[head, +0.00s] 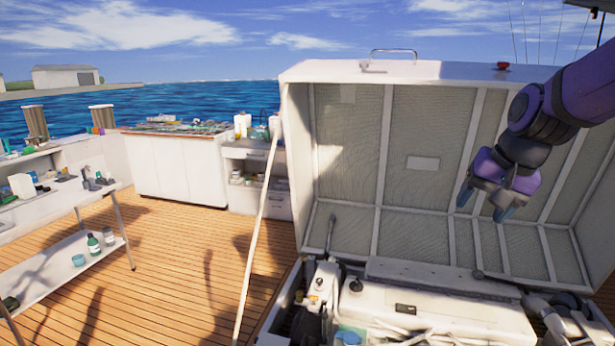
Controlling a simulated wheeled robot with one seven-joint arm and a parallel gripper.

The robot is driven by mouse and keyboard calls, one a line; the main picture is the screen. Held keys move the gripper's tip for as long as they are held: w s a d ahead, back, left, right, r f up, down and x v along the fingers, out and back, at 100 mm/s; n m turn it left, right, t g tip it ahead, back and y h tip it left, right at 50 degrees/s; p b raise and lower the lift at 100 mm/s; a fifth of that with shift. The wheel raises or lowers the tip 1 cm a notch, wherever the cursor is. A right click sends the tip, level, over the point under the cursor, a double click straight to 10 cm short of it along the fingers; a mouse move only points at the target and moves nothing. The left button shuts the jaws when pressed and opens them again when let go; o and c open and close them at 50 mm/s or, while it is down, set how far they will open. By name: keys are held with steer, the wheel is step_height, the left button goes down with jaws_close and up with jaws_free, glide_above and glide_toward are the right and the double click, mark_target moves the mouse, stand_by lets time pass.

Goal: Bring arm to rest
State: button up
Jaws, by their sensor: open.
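My gripper (483,206) hangs from my purple and black arm (545,120) at the right of the head view. Its two blue-grey fingers point down and to the left. They are apart, and I see nothing between them. The gripper is in front of the ribbed inner side of the raised white engine hatch (425,130), above the engine. I cannot tell how far it is from the hatch panel.
The white engine (430,305) with hoses sits in the open bay below. A pale prop (257,230) leans at the hatch's left edge. A shelf rack (75,258) with bottles stands at left, a white cabinet (170,168) behind. Wooden deck (170,270) between is mostly clear.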

steer(key=s+r+n, duration=0.2)
steer(key=s, duration=0.7)
steer(key=s+r+n+t+h, duration=0.1)
steer(key=s+n, duration=0.2)
steer(key=s, duration=0.7)
steer(key=shift+s+a+r, duration=0.2)
steer(key=shift+a+r, duration=0.1)
steer(key=shift+r, duration=0.05)
